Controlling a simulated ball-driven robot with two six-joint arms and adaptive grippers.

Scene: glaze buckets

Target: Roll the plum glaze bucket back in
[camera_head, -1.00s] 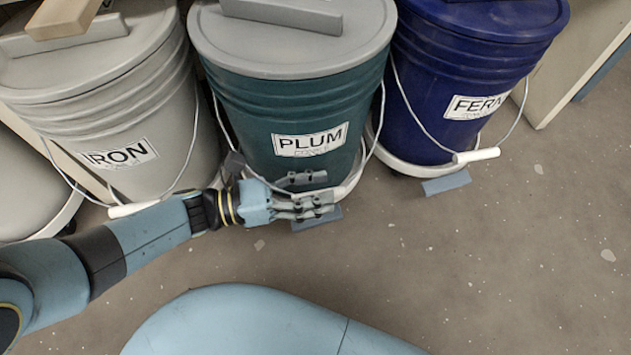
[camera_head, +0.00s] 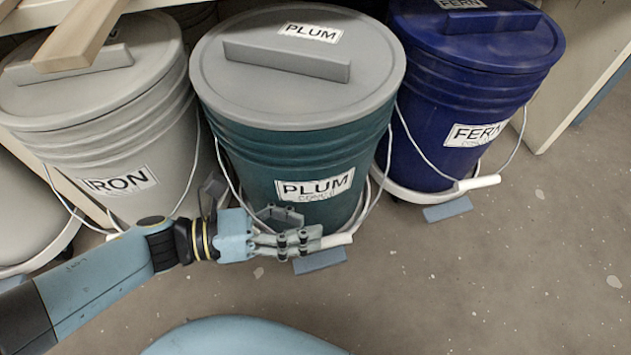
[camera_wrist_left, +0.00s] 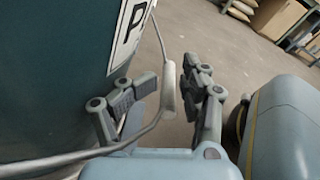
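The plum glaze bucket (camera_head: 290,165) is dark green with a grey lid and PLUM labels. It stands upright on a low base with a blue-grey tab (camera_head: 320,262) at its front. Its wire bail hangs down in front, with a white grip (camera_head: 338,240). My left gripper (camera_head: 315,241) is low in front of the bucket at this grip. In the left wrist view the white grip (camera_wrist_left: 169,90) lies between the spread fingers of my left gripper (camera_wrist_left: 165,95), with gaps showing beside it. The bucket's side (camera_wrist_left: 60,80) is close on the left. My right gripper is not in view.
A grey IRON bucket (camera_head: 150,140) stands to the left and a blue FERN bucket (camera_head: 440,90) to the right, both slightly farther back. A wooden piece (camera_head: 80,35) lies above the IRON lid. A pale panel (camera_head: 575,75) stands far right. The front floor (camera_head: 480,290) is clear.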

